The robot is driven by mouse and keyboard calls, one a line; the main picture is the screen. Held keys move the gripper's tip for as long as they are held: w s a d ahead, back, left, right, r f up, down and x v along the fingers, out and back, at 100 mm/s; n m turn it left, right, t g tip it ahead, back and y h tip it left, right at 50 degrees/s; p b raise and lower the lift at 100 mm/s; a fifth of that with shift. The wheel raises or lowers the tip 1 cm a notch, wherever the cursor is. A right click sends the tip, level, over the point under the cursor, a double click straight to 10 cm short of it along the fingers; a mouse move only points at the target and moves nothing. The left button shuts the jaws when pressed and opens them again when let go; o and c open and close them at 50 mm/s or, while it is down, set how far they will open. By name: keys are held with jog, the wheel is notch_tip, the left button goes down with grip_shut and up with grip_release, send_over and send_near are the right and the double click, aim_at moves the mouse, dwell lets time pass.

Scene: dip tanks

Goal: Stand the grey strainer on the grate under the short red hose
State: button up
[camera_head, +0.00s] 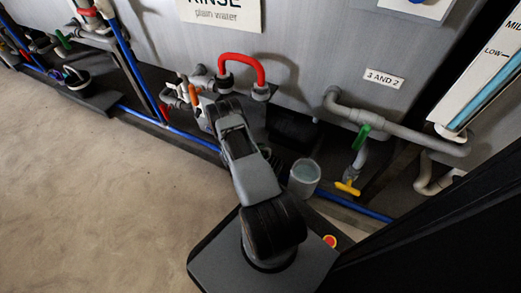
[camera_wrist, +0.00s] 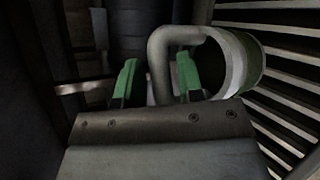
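A grey round cup with a pale inside, which looks like the strainer (camera_head: 305,174), is just right of my gripper in the head view. In the wrist view the cup (camera_wrist: 257,66) shows its open mouth and a bent grey handle (camera_wrist: 160,62). The handle passes between the green-tipped fingers of my gripper (camera_wrist: 156,80), with a gap visible at its left. The fingers are apart; contact with the handle is not clear. Pale slats of a grate (camera_wrist: 285,75) lie beside and beyond the cup. The short red hose (camera_head: 241,58) arches on the tank front, above and left of the cup.
Blue pipe (camera_head: 140,115) runs low along the tanks. Grey piping (camera_head: 385,125) with green (camera_head: 362,136) and yellow (camera_head: 347,188) handles stands right of the cup. An orange handle (camera_head: 193,95) is beside the red hose. A dark basin (camera_head: 76,79) sits far left. Open floor lies left.

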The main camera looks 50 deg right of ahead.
jog(key=shift+o, duration=0.8)
